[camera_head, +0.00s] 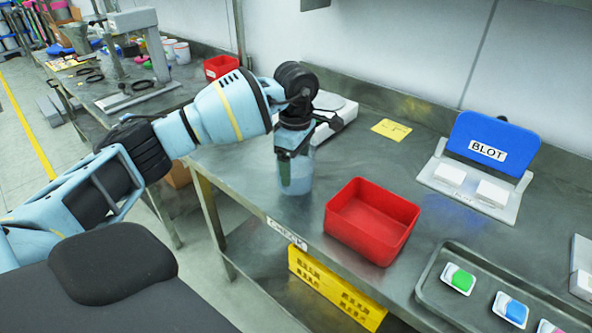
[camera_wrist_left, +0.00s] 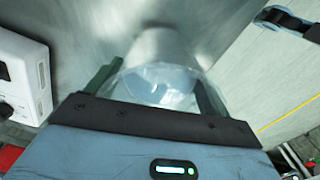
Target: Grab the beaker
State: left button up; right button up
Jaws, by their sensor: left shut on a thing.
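The beaker (camera_head: 301,172) is a clear, bluish vessel standing upright at the left end of the metal table, near its front edge. My left gripper (camera_head: 294,165) reaches down over it from above and is shut on it. In the left wrist view the beaker (camera_wrist_left: 160,80) sits between the two green fingers of my left gripper (camera_wrist_left: 155,85). I cannot tell whether its base touches the table. My right gripper is not in view.
A red bin (camera_head: 372,220) stands just right of the beaker. A white device (camera_head: 334,112) is behind it. A blue BLOT stand (camera_head: 490,150) and a dark tray (camera_head: 470,300) with coloured items are further right. A yellow note (camera_head: 391,130) lies behind.

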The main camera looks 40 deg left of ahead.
pick_arm(q)
jog(key=s+r, duration=0.2)
jog(key=s, duration=1.4)
jog(key=shift+d+r+b, duration=0.3)
jog(key=shift+d+b, duration=0.1)
